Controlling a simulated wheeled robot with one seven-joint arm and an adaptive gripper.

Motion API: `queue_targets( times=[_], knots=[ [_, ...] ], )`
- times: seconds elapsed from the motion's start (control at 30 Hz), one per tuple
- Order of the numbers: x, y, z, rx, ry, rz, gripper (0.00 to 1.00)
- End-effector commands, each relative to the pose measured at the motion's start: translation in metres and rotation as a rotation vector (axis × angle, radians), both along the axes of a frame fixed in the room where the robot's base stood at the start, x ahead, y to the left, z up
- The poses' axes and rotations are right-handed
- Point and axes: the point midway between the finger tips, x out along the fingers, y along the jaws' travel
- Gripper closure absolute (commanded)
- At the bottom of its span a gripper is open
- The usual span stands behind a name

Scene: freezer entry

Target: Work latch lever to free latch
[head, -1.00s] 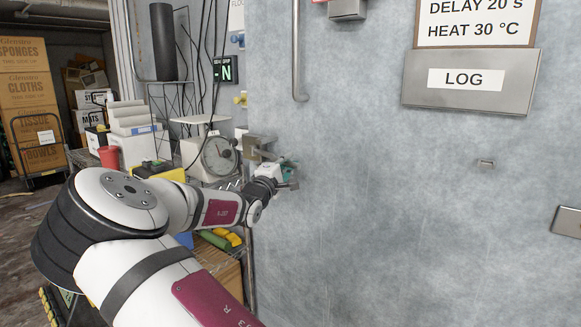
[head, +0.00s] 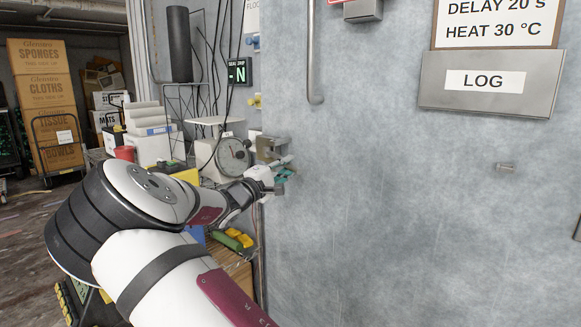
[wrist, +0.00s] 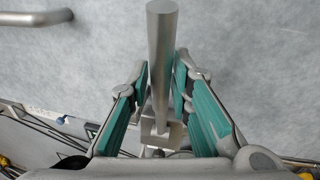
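The latch lever is a round grey metal bar (wrist: 162,50) in the wrist view, running from the top edge down to a metal bracket (wrist: 160,135). My gripper (wrist: 162,85) has its two teal-padded fingers on either side of the bar. They look parted, with narrow gaps beside the bar; whether a pad touches it is hard to tell. In the head view the grey metal latch (head: 269,148) sits at the left edge of the pale grey door (head: 400,200). My gripper (head: 281,178) is just below it, small and partly hiding the lever.
A vertical handle (head: 314,60) and a LOG plate (head: 488,84) are on the door. A small metal stub (head: 506,167) sticks out at right. Left of the door is a cluttered bench with a dial scale (head: 233,157). Stacked cardboard boxes (head: 45,90) stand farther left.

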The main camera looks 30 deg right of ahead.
Motion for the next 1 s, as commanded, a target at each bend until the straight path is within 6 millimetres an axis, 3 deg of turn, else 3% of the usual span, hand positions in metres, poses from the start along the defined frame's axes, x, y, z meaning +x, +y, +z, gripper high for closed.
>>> queue_targets(
  times=[0.47, 1.0],
  knots=[
    [-0.005, 0.005, -0.001, -0.001, -0.001, -0.008, 0.65],
    [-0.038, 0.094, -0.019, 0.000, 0.000, -0.004, 0.65]
  ],
)
